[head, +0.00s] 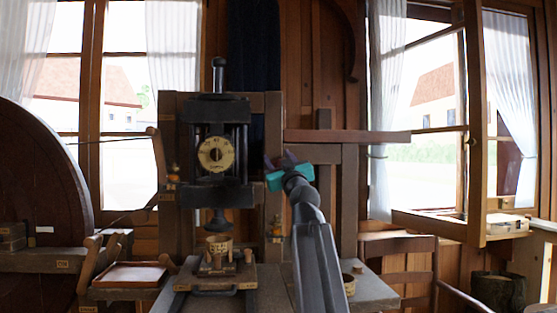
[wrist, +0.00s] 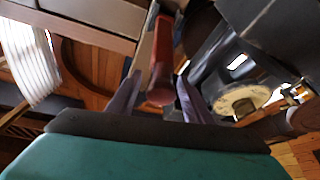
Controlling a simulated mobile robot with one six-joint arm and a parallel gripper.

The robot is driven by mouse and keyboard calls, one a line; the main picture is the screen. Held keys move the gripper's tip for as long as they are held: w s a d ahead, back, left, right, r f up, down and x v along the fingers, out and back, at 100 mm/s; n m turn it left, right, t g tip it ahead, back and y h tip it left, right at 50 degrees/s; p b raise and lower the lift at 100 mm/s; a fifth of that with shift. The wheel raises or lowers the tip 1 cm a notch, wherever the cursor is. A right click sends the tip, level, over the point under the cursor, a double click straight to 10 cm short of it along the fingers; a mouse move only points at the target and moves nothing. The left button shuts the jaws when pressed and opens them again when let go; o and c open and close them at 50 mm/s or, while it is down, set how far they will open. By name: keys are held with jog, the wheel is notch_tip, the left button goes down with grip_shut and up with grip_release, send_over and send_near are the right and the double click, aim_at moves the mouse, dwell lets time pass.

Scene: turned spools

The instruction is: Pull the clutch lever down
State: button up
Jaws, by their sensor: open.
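My gripper (head: 280,161) is just right of the dark press (head: 216,112), with its fingers pointing up and away. In the wrist view its two purple fingers (wrist: 157,97) are apart. A reddish-brown handle (wrist: 162,52) with a rounded end lies between and beyond them, likely the clutch lever. Its rounded end is near the fingertips; I cannot tell whether it touches either finger. I cannot make this handle out in the head view, where my gripper covers that spot.
The press dial (head: 216,155) is close left of my gripper and also shows in the wrist view (wrist: 240,101). A wooden shelf (head: 350,136) juts out above right. A small tray (head: 130,275) stands lower left.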

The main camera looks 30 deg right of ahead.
jog(key=v, duration=1.3)
jog(key=shift+s, duration=0.25)
jog(key=shift+f, duration=0.15)
dwell(0.6)
